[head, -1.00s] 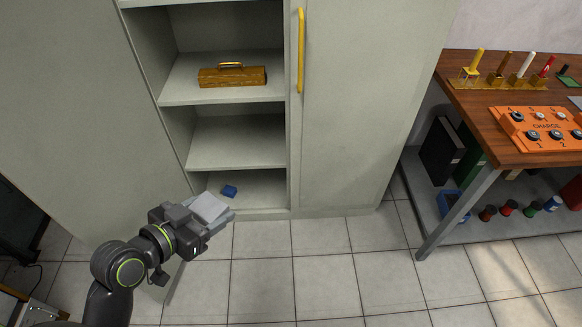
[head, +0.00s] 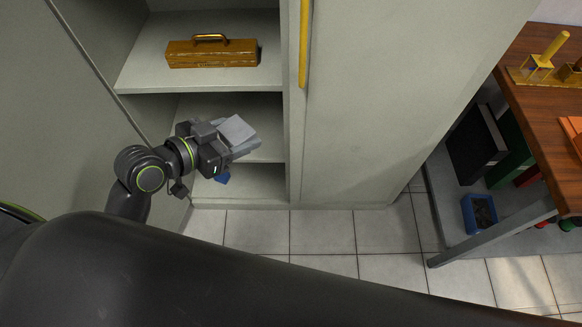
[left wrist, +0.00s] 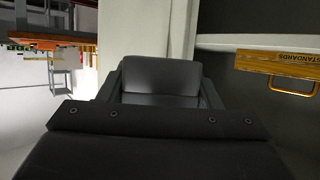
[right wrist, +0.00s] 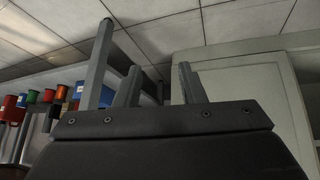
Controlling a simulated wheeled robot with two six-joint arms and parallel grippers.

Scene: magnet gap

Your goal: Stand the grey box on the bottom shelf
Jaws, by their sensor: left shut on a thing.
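The grey box (head: 240,132) is in my left gripper (head: 222,148), which is shut on it. It is held in the air, tilted, in front of the open cabinet, and overlaps the middle shelf in the head view. In the left wrist view the box (left wrist: 160,76) shows dark between the fingers. The bottom shelf (head: 265,180) is below and behind it, partly hidden by my left gripper. My right gripper (right wrist: 158,92) shows only in the right wrist view; its fingers are apart with nothing between them.
A small blue object (head: 221,178) lies on the bottom shelf. A brown toolbox (head: 212,53) is on an upper shelf. A cabinet door with a yellow handle (head: 305,45) stands right of the opening. A wooden workbench (head: 545,110) is at the right. My dark arm crosses the foreground.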

